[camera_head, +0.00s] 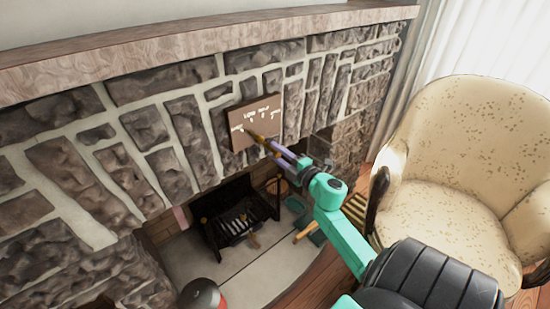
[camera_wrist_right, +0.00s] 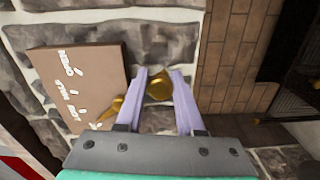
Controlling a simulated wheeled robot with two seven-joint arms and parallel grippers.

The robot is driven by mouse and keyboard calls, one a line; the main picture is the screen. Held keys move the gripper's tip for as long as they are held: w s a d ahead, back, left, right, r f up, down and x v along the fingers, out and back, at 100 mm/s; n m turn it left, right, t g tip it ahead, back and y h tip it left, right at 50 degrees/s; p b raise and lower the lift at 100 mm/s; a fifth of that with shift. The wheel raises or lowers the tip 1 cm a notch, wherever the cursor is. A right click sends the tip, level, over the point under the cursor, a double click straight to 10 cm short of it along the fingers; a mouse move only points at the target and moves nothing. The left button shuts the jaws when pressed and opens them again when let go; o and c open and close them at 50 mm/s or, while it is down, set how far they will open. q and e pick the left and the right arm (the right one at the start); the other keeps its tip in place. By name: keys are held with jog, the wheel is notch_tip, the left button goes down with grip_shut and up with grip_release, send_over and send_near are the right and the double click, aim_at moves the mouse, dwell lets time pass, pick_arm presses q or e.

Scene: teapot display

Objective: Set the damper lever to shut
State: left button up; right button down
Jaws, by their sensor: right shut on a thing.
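A brown damper plate (camera_head: 268,108) with white lettering is set on the stone chimney front. It also shows in the wrist view (camera_wrist_right: 75,75), turned on its side, its marks hard to read. The brass damper lever has a round knob (camera_wrist_right: 159,87) between my right fingers and a pointed end (camera_wrist_right: 118,104) beside the plate's edge. In the head view, the lever (camera_head: 257,137) lies at the plate's lower edge. My right gripper (camera_head: 272,147) is shut on the knob. Which mark the lever points to I cannot tell. My left gripper is not in view.
A wooden mantel (camera_head: 190,45) runs above the stonework. Below is a hearth with a black grate (camera_head: 236,222). A cream armchair (camera_head: 470,140) stands close on the right, beside my right arm.

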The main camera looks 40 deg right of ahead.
jog(key=shift+d+r+n, duration=0.15)
jog(key=shift+r+n, duration=0.1)
jog(key=shift+n, duration=0.55)
jog(key=c, duration=0.6)
grip_release()
jog(key=shift+r, duration=0.1)
jog(key=s, duration=1.4)
jog(key=shift+s+b, duration=0.3)
jog(key=shift+b, duration=0.05)
